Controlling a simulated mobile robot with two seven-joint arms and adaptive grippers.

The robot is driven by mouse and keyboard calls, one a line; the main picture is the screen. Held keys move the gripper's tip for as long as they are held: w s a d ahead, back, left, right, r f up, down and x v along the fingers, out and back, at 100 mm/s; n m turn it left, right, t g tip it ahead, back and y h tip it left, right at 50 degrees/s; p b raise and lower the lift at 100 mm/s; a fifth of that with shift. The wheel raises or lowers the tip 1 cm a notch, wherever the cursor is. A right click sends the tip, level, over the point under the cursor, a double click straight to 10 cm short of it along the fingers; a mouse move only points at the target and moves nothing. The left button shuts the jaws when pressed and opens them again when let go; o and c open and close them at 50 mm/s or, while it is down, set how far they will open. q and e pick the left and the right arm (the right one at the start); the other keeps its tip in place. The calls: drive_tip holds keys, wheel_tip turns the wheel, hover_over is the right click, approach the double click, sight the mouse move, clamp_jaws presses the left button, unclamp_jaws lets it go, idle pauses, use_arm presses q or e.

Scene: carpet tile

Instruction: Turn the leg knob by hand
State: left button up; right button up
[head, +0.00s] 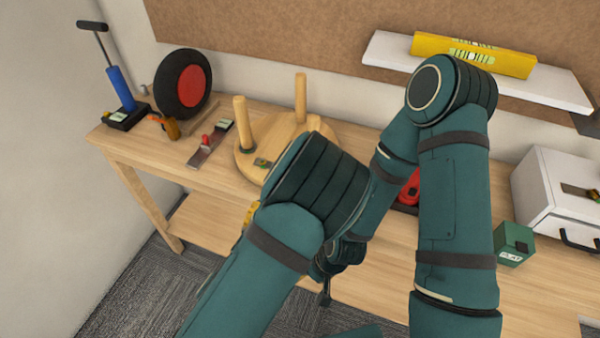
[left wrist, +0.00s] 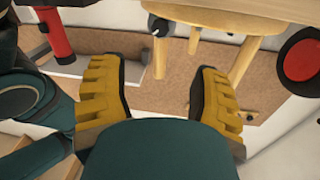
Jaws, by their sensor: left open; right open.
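A round wooden stool (head: 246,163) lies upside down on the bench, its legs (head: 301,97) pointing up; my left arm hides part of it. In the left wrist view the wooden legs (left wrist: 243,62) show beyond my left gripper (left wrist: 158,97). That gripper is open, with yellow ridged fingers wide apart and nothing between them. A dark piece (left wrist: 160,26) with a pale side sits by one leg's base; I cannot tell whether it is the knob. My right gripper (head: 325,287) is dark, open and partly hidden, low over the bench's front edge.
Left on the bench (head: 395,282) are a blue pump (head: 121,88), a black wheel with red hub (head: 183,84) and a metal tool (head: 211,145). Right are a red item (head: 410,188), a green box (head: 514,244) and a white drawer unit (head: 550,190). A shelf holds a yellow level (head: 473,55).

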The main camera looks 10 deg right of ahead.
use_arm(q)
drive_tip(key=x, duration=1.3)
drive_tip(key=shift+w+d+b, duration=0.15)
drive_tip(key=shift+b, duration=0.25)
clamp_jaws()
